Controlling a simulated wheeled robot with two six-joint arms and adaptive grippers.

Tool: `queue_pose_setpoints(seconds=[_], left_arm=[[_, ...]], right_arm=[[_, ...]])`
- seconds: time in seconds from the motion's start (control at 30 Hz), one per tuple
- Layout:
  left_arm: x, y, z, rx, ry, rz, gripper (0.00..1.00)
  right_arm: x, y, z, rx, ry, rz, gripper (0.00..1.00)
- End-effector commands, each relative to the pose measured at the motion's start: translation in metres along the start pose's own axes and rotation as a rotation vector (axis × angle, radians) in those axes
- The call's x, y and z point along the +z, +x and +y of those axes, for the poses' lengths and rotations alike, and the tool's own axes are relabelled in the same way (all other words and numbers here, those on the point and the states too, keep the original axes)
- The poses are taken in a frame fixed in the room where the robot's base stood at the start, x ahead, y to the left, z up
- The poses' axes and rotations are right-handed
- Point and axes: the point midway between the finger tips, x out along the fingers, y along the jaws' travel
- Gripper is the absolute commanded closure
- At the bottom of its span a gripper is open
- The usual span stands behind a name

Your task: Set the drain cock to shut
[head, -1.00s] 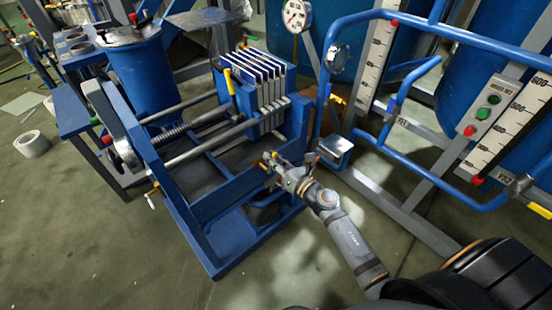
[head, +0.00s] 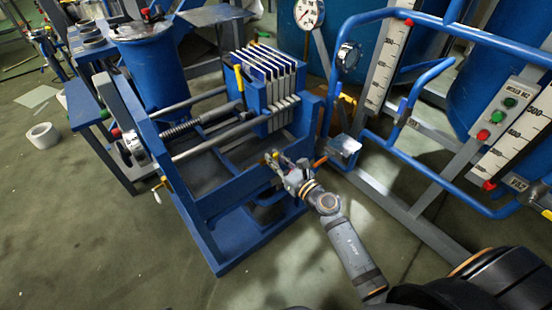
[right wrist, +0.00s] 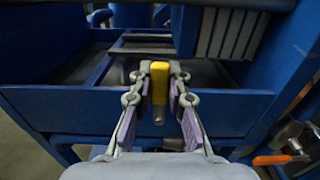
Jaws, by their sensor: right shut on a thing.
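A yellow lever handle (right wrist: 159,82), which I take to be the drain cock's, stands in front of the blue trough wall of the plate press. My right gripper (right wrist: 160,92) has its fingers closed on both sides of this handle. The handle looks upright in the right wrist view, with a grey metal stub below it. In the head view my right gripper (head: 275,160) is at the front edge of the blue press frame and hides most of the cock. My left gripper is not in view.
The blue press frame (head: 225,195) rises close around the gripper. An orange lever (right wrist: 271,160) on a metal fitting is at the right in the wrist view. Blue tube railings (head: 425,180) stand to the right. Open floor (head: 110,250) lies at the front left.

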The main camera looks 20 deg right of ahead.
Motion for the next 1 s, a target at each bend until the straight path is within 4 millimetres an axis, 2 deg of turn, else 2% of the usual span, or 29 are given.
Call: queue_pose_setpoints(seconds=[0.23,0.27,0.43,0.77,0.87,1.0], left_arm=[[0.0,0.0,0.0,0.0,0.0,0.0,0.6],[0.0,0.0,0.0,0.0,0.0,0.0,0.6],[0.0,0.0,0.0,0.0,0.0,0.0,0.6],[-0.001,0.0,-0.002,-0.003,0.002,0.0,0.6],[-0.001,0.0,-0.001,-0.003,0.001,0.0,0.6],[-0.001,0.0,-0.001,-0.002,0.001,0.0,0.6]], right_arm=[[-0.002,-0.001,0.001,0.002,-0.008,0.004,1.0],[-0.002,-0.001,0.001,0.002,-0.008,0.005,0.83],[-0.002,-0.001,0.0,0.002,-0.006,0.004,0.6],[-0.001,-0.003,0.0,0.001,-0.004,0.003,0.6],[-0.002,-0.015,0.0,0.001,-0.004,0.005,0.6],[-0.003,-0.05,0.001,0.003,-0.004,0.009,0.6]])
